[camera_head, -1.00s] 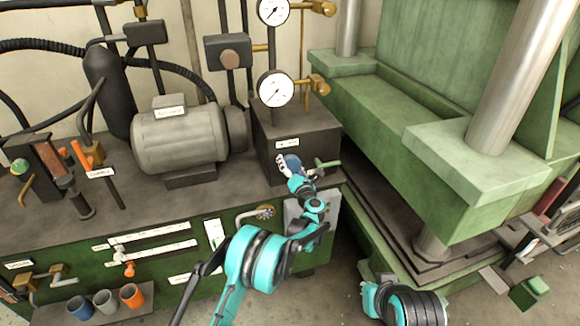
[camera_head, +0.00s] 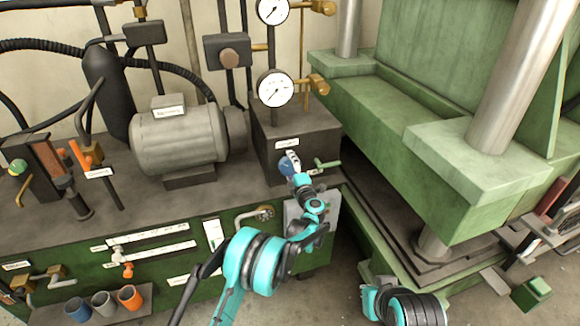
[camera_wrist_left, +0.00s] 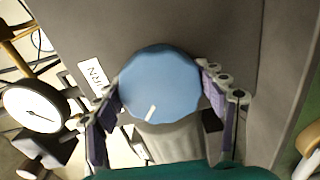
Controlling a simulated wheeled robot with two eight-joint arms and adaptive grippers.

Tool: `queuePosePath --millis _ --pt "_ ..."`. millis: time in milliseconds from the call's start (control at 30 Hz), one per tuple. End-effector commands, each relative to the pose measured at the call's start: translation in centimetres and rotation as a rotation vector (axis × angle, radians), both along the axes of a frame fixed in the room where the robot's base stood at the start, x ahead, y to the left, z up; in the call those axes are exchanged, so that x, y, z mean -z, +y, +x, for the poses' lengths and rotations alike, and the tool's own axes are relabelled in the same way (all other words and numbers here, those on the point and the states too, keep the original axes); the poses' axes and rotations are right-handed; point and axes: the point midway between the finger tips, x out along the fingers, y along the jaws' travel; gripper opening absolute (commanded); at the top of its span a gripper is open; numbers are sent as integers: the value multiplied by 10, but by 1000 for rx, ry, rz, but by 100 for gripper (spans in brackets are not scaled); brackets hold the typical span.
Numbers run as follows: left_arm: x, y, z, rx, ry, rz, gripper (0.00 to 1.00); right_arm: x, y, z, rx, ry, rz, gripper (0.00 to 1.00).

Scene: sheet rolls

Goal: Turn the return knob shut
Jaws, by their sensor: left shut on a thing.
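The return knob (camera_head: 285,166) is a blue, many-sided knob on the front of the dark box beneath the gauges. In the left wrist view the knob (camera_wrist_left: 160,78) fills the middle, with a short white mark near its lower edge. My left gripper (camera_head: 291,162) is shut on it. In the wrist view its two dark-padded fingers (camera_wrist_left: 160,100) press on opposite sides of the knob. A white label (camera_wrist_left: 92,76) beside it reads partly "URN". Part of my right arm shows at the bottom of the head view, but its gripper does not.
A green-handled lever (camera_head: 325,165) sticks out just right of the knob. Pressure gauges (camera_head: 275,89) stand above the box, a grey motor (camera_head: 180,138) to its left. The green press (camera_head: 440,160) fills the right side. Several cups (camera_head: 104,303) stand lower left.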

Motion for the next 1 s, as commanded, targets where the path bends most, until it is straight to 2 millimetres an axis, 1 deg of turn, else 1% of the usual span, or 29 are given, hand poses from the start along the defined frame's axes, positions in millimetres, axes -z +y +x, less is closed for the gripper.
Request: queuePosePath --millis 600,800,1000 --pt "0 0 1 1 175 544 42 1 0 0 0 0 0 0" --pt "1 1 0 1 219 680 42 1 0 0 0 0 0 0" --pt "1 1 0 1 249 771 42 1 0 0 0 0 0 0"
